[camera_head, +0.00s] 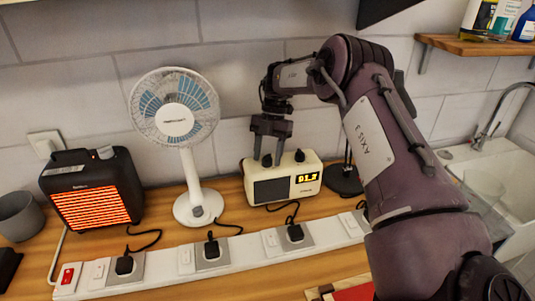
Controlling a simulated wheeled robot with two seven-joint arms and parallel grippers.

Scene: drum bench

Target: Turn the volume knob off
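The cream radio (284,181) stands on the wooden bench against the wall, with a dark speaker grille and a lit yellow display (306,178). Two dark knobs are on its top: a left knob (267,160) and a right knob (299,156). I cannot tell from markings which one is for volume. My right gripper (269,155) points down just above the left knob, its two fingers apart, one to each side. Whether they touch the knob is unclear. My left gripper is not in view.
A white fan (187,204) stands left of the radio, and a glowing heater (95,197) farther left. A white power strip (170,262) with plugs runs along the front. A dark lamp base (345,181) is close right of the radio. A sink (500,180) is at right.

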